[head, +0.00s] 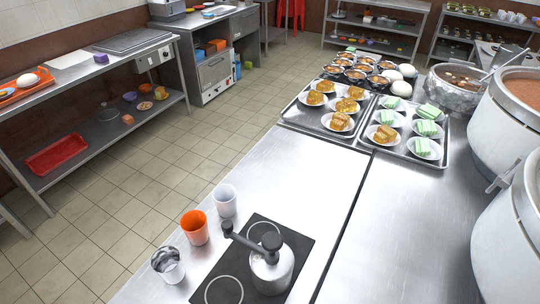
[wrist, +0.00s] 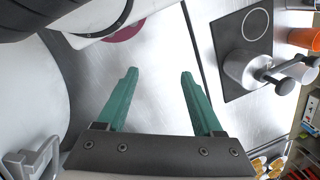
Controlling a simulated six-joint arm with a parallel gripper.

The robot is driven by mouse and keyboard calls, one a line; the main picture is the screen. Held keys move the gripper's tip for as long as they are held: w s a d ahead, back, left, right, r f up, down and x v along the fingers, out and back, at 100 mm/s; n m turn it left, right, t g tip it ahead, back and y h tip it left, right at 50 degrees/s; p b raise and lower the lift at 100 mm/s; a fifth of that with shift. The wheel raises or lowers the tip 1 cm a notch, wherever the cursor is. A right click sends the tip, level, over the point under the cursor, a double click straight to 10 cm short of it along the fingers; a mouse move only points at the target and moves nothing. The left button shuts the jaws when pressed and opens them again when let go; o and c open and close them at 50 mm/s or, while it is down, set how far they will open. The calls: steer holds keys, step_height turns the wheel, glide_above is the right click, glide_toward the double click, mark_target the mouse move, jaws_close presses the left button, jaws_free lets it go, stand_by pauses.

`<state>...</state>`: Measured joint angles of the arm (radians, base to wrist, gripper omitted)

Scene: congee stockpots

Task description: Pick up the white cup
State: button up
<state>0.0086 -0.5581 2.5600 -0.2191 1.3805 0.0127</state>
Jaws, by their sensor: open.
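The white cup (head: 224,200) stands upright on the steel counter (head: 286,178) in the head view, just left of the black cooktop. An orange cup (head: 194,227) stands next to it, nearer the camera and to the left. A white cup with a dark pattern (head: 168,264) stands further toward the front. My gripper (wrist: 158,75) shows only in the wrist view. Its green fingers are apart and empty above bare steel. The orange cup is cut off at the right edge of the wrist view (wrist: 303,38).
A steel pot with a long handle (head: 271,268) sits on the black cooktop (head: 224,289), close to the cups. Trays with plated food (head: 383,148) fill the counter's far end. Large stockpots (head: 500,125) stand at the right. The counter's middle is clear.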

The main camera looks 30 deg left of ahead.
steer(key=o, duration=0.4)
steer(key=shift+o, duration=0.2)
steer(key=w+a+m+y, duration=0.2)
steer(key=w+a+y, duration=0.4)
steer(key=w+a, duration=0.75)
steer(key=m+t+y, duration=0.1)
steer(key=m+y, duration=0.5)
steer(key=m, duration=0.5)
glide_toward(218, 193)
steer(key=x, duration=0.6)
steer(key=shift+s+a+f, duration=0.1)
steer(key=shift+a, duration=0.3)
